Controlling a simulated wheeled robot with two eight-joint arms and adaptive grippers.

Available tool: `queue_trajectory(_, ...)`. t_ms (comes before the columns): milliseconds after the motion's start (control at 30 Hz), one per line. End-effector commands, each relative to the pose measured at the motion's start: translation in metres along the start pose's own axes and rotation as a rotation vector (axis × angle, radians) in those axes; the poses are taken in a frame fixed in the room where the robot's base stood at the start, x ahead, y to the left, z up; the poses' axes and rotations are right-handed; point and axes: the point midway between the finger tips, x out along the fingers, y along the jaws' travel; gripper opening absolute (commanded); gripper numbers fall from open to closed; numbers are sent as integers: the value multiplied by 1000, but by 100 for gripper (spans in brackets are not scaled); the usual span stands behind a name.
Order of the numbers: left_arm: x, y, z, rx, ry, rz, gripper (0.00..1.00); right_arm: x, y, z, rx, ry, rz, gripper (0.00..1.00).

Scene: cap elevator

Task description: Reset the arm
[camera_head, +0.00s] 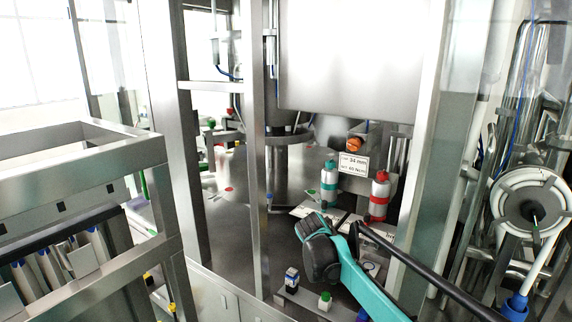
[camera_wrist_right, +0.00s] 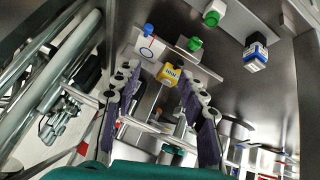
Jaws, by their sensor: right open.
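My right arm (camera_head: 363,285) comes in from the lower right in the head view, teal with a black joint. Its fingers cannot be made out there. In the right wrist view my right gripper (camera_wrist_right: 160,76) is open, its two dark-padded fingers spread apart. My left gripper is not in view.
A shelf carries a dark-labelled bottle (camera_head: 291,281) and a green-capped one (camera_head: 325,301). Green (camera_head: 328,184) and red (camera_head: 379,196) canisters stand behind my arm. A metal post (camera_head: 254,150) and a capping head (camera_head: 532,203) flank the space. A metal frame (camera_head: 90,165) stands left.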

Motion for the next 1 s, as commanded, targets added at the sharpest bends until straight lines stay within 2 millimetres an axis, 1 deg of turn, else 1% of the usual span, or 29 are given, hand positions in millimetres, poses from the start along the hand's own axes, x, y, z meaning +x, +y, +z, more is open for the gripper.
queue_trajectory(33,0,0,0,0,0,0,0,-14,17,14,-11,-10,-25,42)
queue_trajectory(100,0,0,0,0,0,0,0,-32,35,34,-32,-20,-65,42)
queue_trajectory(167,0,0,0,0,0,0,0,-46,50,53,-49,-28,-100,42)
queue_trajectory(267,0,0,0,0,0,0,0,-67,72,89,-75,-33,-158,42)
queue_trajectory(300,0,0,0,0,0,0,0,-74,80,105,-84,-33,-181,42)
queue_trajectory(367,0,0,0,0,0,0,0,-84,91,130,-98,-32,-215,42)
queue_trajectory(400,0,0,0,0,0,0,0,-90,97,146,-106,-29,-238,42)
queue_trajectory(467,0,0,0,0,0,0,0,-97,105,172,-118,-25,-271,42)
queue_trajectory(500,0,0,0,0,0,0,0,-101,110,190,-125,-20,-293,42)
queue_trajectory(567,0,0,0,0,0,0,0,-105,115,217,-135,-12,-324,42)
queue_trajectory(600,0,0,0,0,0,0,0,-107,118,233,-141,-5,-343,42)
queue_trajectory(700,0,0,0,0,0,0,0,-108,121,270,-153,12,-384,42)
queue_trajectory(800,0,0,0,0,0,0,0,-107,122,295,-161,27,-413,42)
queue_trajectory(833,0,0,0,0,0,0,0,-107,122,300,-163,31,-419,42)
queue_trajectory(900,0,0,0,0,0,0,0,-106,122,310,-166,36,-429,42)
queue_trajectory(1000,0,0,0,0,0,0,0,-106,122,315,-168,41,-435,42)
